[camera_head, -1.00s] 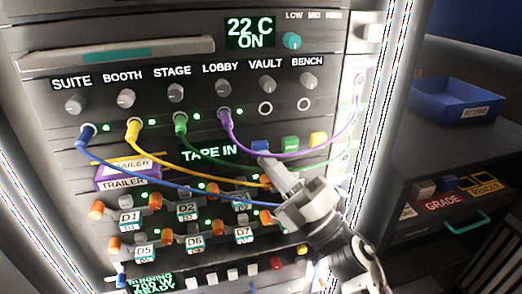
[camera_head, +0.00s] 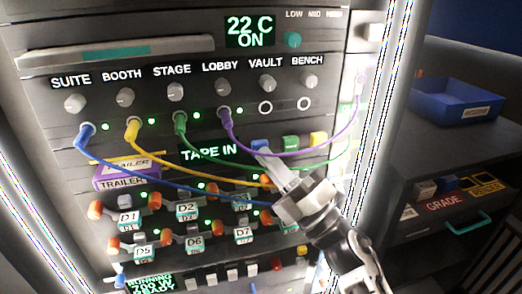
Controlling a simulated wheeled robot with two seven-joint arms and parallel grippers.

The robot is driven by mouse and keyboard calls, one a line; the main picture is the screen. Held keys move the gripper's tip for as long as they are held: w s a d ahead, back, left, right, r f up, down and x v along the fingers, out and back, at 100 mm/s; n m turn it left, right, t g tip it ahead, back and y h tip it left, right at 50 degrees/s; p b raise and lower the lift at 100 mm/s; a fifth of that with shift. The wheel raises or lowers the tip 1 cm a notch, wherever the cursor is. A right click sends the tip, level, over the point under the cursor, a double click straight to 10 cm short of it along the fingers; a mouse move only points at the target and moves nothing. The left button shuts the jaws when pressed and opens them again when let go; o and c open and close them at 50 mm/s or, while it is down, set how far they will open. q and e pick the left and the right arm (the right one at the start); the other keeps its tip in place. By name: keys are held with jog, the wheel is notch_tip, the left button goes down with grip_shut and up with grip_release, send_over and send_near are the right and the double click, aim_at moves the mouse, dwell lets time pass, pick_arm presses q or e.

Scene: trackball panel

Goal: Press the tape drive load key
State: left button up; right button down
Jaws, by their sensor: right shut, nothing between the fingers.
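The tape drive display (camera_head: 212,151) reads TAPE IN in green. To its right is a row of three keys: a blue key (camera_head: 259,144), a green key (camera_head: 290,142) and a yellow key (camera_head: 318,138). No lettering on the keys is legible, so I cannot tell which is the load key. My right gripper (camera_head: 264,152) is shut and empty, its tips at the lower edge of the blue key. I cannot tell whether they touch it. My left gripper is not in view.
Blue (camera_head: 87,131), yellow (camera_head: 133,127), green (camera_head: 181,124) and purple (camera_head: 226,118) cables hang across the panel around my gripper. Below are orange-ended drive latches (camera_head: 187,209). A blue tray (camera_head: 455,101) stands on the right shelf.

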jog(key=shift+w, duration=0.15)
dwell(0.5)
jog(key=shift+s+d, duration=0.2)
jog(key=shift+s, duration=0.6)
jog(key=s, duration=0.1)
jog(key=s+d+p, duration=0.1)
jog(key=s, duration=0.2)
jog(key=shift+s+d, duration=0.3)
jog(key=shift+s, duration=0.05)
dwell(0.4)
